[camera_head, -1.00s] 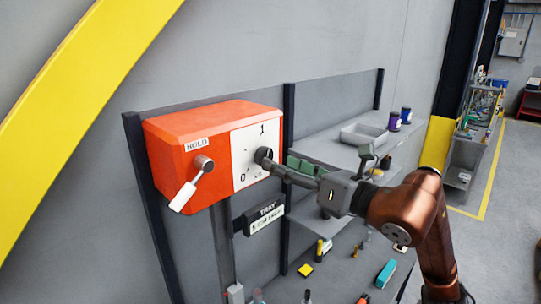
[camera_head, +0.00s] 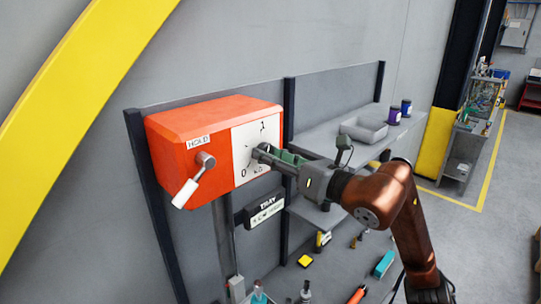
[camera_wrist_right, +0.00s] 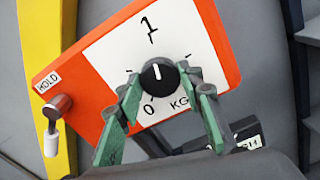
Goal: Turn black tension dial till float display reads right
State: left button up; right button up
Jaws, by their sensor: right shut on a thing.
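The black dial (camera_head: 259,153) is on the white face plate (camera_head: 243,139) of an orange box (camera_head: 188,160). In the wrist view, the dial (camera_wrist_right: 158,74) has a white mark pointing up, roughly towards the "1"; "0" and "KG" are below it. My right gripper (camera_head: 268,155) is at the dial, its green-padded fingers on either side and shut on it. These fingers also show in the wrist view (camera_wrist_right: 160,80). A small dark display labelled TRAY (camera_head: 264,210) hangs below the box; its lower line is too small to read. My left gripper is out of view.
A lever with a white handle (camera_head: 187,193), under a HOLD label, sticks out left of the plate. A grey shelf (camera_head: 333,152) at right carries a bin (camera_head: 364,130) and dark cans. Small items lie on the surface below.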

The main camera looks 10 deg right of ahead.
jog(key=c, duration=0.5)
jog(key=n+b, duration=0.3)
jog(key=b, duration=0.1)
jog(key=shift+n, duration=0.4)
jog(key=o, duration=1.2)
jog(key=shift+c, duration=0.2)
